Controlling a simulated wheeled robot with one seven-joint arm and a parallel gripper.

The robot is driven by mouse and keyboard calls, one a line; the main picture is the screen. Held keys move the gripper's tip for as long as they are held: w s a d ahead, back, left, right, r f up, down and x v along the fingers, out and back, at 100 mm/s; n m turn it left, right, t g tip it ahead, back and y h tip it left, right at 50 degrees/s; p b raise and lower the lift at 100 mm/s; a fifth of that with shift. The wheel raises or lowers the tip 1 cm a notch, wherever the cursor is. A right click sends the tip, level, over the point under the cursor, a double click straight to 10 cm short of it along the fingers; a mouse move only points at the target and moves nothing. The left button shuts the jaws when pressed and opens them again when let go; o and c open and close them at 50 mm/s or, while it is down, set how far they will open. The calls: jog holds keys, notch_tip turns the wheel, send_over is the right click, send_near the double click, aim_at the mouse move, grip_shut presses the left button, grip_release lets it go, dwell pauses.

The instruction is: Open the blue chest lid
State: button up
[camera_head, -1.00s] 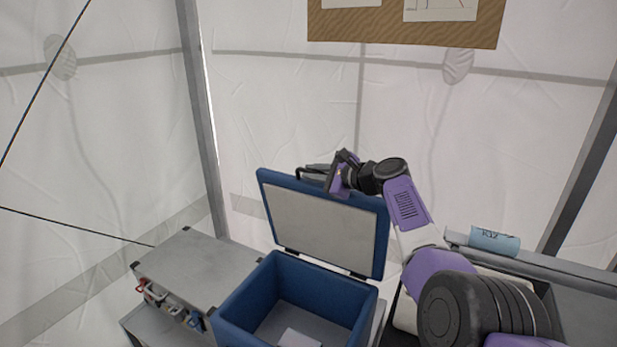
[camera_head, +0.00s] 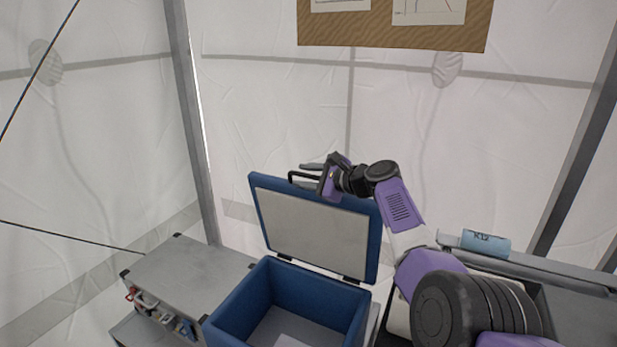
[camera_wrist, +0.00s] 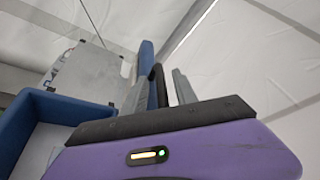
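The blue chest (camera_head: 225,322) stands at the lower centre of the head view with its inside showing. Its lid (camera_head: 310,232) stands up, tilted back at the rear hinges, its pale inner panel facing me. A black handle (camera_head: 292,177) shows at the lid's top edge. My gripper (camera_head: 308,180) is at that edge, fingers pointing left. In the wrist view the two grey fingers (camera_wrist: 161,92) are apart, with the black handle (camera_wrist: 157,78) and the blue lid edge (camera_wrist: 147,52) between or just beyond them. The fingers do not look closed on the handle; contact is unclear.
A grey cabinet (camera_head: 188,277) with small items on its front side stands left of the chest. A blue roll (camera_head: 486,242) lies on a grey ledge at the right. White tent walls and grey poles surround the scene. A pale flat item (camera_head: 290,341) lies in the chest.

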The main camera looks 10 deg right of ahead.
jog(key=shift+d, duration=0.1)
jog(key=shift+p+v, duration=0.6)
jog(key=shift+v, duration=3.2)
